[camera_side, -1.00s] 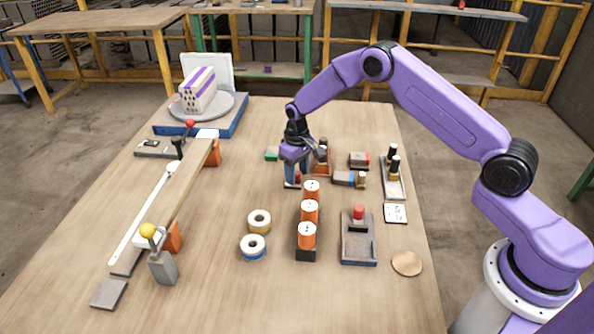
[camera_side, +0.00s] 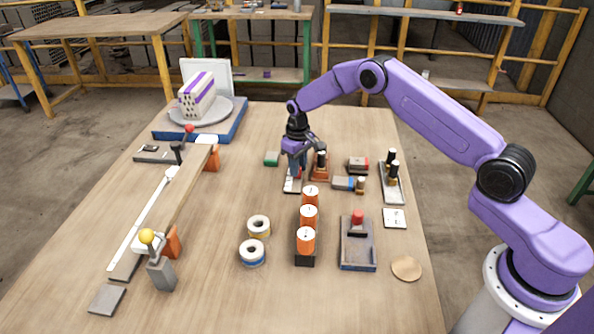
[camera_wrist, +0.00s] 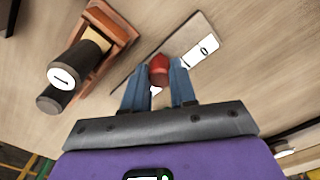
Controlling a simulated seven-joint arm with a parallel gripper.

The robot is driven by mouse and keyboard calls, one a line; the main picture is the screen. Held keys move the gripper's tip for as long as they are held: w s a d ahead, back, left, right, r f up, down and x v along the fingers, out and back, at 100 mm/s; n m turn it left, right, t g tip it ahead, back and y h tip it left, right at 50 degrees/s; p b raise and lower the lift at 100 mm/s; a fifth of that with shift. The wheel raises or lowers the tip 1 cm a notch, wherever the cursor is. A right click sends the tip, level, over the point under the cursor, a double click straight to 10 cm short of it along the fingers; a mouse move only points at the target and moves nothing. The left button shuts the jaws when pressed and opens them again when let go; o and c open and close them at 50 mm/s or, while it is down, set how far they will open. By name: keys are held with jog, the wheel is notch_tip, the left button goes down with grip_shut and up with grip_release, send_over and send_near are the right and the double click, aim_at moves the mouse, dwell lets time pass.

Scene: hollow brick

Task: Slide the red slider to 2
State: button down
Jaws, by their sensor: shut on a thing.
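The red slider (camera_wrist: 158,68) is a red knob on a narrow grey plate (camera_wrist: 203,30) with white labels. One label reads 0; another beside the fingers is partly hidden. My gripper (camera_wrist: 158,88) has its two blue fingers on either side of the knob and is shut on it. In the side view my gripper (camera_side: 296,177) is low over the plate, whose white-marked near end (camera_side: 292,186) shows.
A brown block with black-and-tan cylinders (camera_wrist: 85,55) stands close to the gripper. Orange cylinders (camera_side: 308,215) stand in a row nearer the camera. The wood between the rings (camera_side: 258,226) and the long rail is clear.

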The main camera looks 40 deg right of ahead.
jog(key=shift+w, duration=0.1)
jog(key=c, duration=0.9)
grip_release()
notch_tip(320, 180, up, 18)
jog(key=shift+f, duration=0.25)
jog(key=s+a+r+n, duration=0.3)
jog(key=s+a, duration=0.3)
jog(key=s, duration=0.5)
jog(key=s+a+r+n, duration=0.2)
jog(key=s+a+r, duration=0.3)
jog(key=s, duration=0.6)
jog(key=s+d+f+n, duration=0.1)
jog(key=s+d, duration=0.1)
jog(key=s, duration=0.6)
jog(key=s+d+f+n, duration=0.1)
jog(key=s+d+n, duration=0.1)
jog(key=s, duration=0.6)
jog(key=s+d+f+n, duration=0.2)
jog(key=s+d, duration=0.1)
jog(key=s, duration=0.5)
jog(key=shift+s, duration=0.4)
